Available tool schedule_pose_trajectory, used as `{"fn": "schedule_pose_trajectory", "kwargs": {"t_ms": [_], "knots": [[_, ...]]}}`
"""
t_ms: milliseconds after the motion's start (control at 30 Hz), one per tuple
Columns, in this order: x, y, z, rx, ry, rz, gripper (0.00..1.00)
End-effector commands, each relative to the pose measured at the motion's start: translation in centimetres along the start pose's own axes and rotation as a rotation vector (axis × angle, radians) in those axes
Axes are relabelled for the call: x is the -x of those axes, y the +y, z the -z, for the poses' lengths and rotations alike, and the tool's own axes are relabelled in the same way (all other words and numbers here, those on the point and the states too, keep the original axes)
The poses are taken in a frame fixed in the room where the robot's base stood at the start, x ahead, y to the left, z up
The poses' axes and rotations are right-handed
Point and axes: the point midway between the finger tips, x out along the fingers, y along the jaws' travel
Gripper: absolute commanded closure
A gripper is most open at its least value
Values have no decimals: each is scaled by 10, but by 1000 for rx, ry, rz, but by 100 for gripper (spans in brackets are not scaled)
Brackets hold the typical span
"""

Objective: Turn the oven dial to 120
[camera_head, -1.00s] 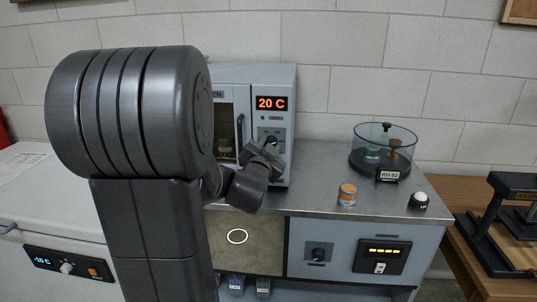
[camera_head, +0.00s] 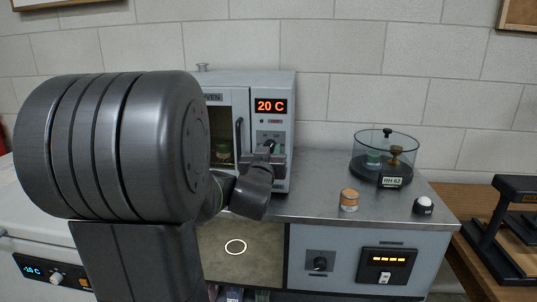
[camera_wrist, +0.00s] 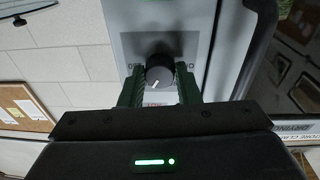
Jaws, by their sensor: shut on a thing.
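The oven (camera_head: 284,82) stands at the back of the metal bench, its red display reading 20 C. Its black dial (camera_head: 269,146) is on the panel below the display, partly covered by my gripper. In the wrist view the round dial (camera_wrist: 159,72) sits between my two green-lined fingers, its white mark pointing to the lower left. My gripper (camera_wrist: 160,88) is shut on the dial, also seen at the oven's front in the head view (camera_head: 264,157). The dial's scale is mostly hidden.
The oven door handle (camera_head: 239,139) is close to the left of my gripper. On the bench to the right are an orange-topped jar (camera_head: 349,200), a black-and-white knob-like object (camera_head: 423,205) and a glass desiccator (camera_head: 385,158).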

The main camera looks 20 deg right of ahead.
Motion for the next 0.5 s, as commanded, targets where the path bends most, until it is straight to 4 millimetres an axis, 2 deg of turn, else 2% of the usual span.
{"fn": "schedule_pose_trajectory", "kwargs": {"t_ms": [467, 500], "knots": [[0, 0, 0, 13, 0, 1, 93], [0, 0, 0, 13, 0, 1, 67]]}}
